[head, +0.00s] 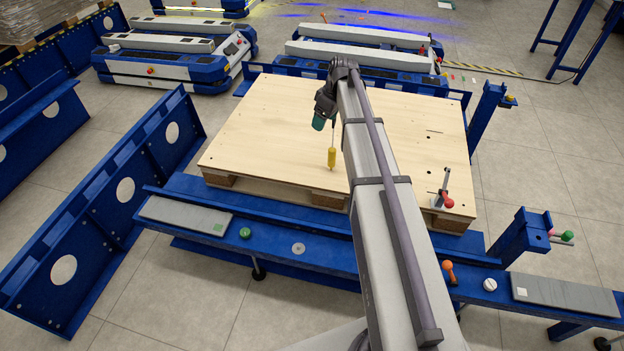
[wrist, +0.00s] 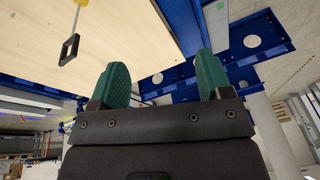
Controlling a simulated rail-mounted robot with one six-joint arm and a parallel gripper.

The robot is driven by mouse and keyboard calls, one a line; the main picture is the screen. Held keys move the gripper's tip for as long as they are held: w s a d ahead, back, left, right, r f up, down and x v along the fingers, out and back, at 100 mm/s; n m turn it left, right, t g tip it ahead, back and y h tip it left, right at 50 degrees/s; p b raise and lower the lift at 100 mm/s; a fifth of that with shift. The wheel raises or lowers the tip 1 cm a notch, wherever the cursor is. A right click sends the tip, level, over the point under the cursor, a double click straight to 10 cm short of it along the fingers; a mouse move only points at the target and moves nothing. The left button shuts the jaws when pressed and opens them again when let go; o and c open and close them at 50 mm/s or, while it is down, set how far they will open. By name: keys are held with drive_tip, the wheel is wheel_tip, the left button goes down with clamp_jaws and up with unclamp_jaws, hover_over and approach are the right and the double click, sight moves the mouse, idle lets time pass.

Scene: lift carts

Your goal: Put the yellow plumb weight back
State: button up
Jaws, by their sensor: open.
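The yellow plumb weight (head: 332,158) shows in the head view over the front part of the wooden deck, below and slightly right of my gripper. A thin stem rises from it. In the wrist view only a bit of yellow (wrist: 81,2) shows at the top edge, with the stem running to a dark square loop (wrist: 69,48). My gripper (head: 319,122) is over the deck, its tips hard to make out in the head view. In the wrist view its two green fingers (wrist: 160,85) are apart with nothing between them; the loop is outside them, to the left.
The pale wooden deck (head: 265,130) lies on a blue frame. A red-handled clamp (head: 445,200) stands at its front right. The front blue rail carries a green knob (head: 245,232), a grey disc (head: 298,248), an orange-handled part (head: 449,270) and a white knob (head: 490,285). The deck's left half is clear.

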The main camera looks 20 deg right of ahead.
drive_tip(key=s+a+m+h, duration=0.1)
drive_tip(key=s+a+m, duration=0.3)
drive_tip(key=s, duration=0.5)
drive_tip(key=s+a+m+g+h, duration=0.1)
drive_tip(key=s+a, duration=0.5)
drive_tip(key=s, duration=0.3)
drive_tip(key=s+a+m+h, duration=0.1)
drive_tip(key=s+a+m, duration=0.3)
drive_tip(key=s, duration=0.6)
drive_tip(key=shift+n, duration=0.7)
drive_tip(key=r+p, duration=0.1)
drive_tip(key=p, duration=0.1)
drive_tip(key=a+r+p, duration=0.1)
drive_tip(key=r+p, duration=0.2)
drive_tip(key=r, duration=0.1)
drive_tip(key=shift+w+a+r+p, duration=0.15)
drive_tip(key=shift+w+p, duration=0.25)
